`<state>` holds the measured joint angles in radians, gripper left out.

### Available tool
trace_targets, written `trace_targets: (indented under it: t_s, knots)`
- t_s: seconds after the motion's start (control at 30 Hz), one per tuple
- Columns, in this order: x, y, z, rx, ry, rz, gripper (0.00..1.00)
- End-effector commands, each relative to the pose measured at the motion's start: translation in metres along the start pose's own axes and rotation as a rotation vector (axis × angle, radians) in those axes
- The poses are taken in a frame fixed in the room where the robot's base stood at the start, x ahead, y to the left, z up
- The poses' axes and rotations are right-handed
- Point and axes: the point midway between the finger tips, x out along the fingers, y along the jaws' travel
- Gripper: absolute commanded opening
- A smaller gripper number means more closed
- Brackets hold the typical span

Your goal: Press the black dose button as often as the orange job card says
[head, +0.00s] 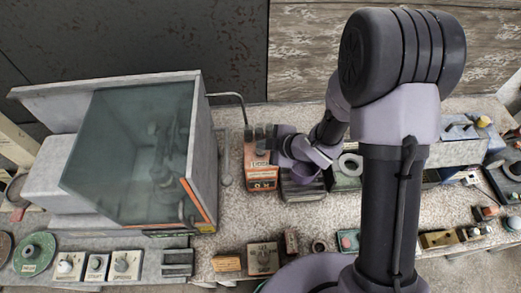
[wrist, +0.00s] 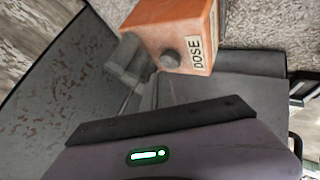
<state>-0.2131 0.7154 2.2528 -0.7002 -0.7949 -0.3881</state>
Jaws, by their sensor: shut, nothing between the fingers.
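The orange dose box (head: 259,172) stands on the speckled bench, left of centre in the head view. In the wrist view the same box (wrist: 165,22) shows a white DOSE label (wrist: 196,48) and a round dark button (wrist: 170,59) on one face. My gripper (head: 262,136) is shut and empty at the back end of the box. Its grey fingers (wrist: 128,62) show close beside the box in the wrist view; whether they touch it I cannot tell. A small orange plate (head: 227,264) at the front edge may be the job card; its writing is unreadable.
A glass-fronted cabinet (head: 140,150) stands left of the box. Several knob panels (head: 97,266) line the front left.

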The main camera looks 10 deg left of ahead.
Motion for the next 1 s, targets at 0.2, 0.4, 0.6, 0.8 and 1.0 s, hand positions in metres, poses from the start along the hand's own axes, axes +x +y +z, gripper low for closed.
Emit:
trace_targets:
  t_s: [0.2,0.4,0.6,0.8,1.0]
  knots:
    - [0.0057,-0.0042,0.0042,0.0,0.0,0.0,0.0]
    - [0.0048,-0.0035,0.0035,0.0,0.0,0.0,0.0]
    - [0.0057,-0.0042,0.0041,0.0,0.0,0.0,0.0]
    - [0.0074,-0.0055,0.0054,0.0,0.0,0.0,0.0]
    - [0.009,-0.0067,0.0066,0.0,0.0,0.0,0.0]
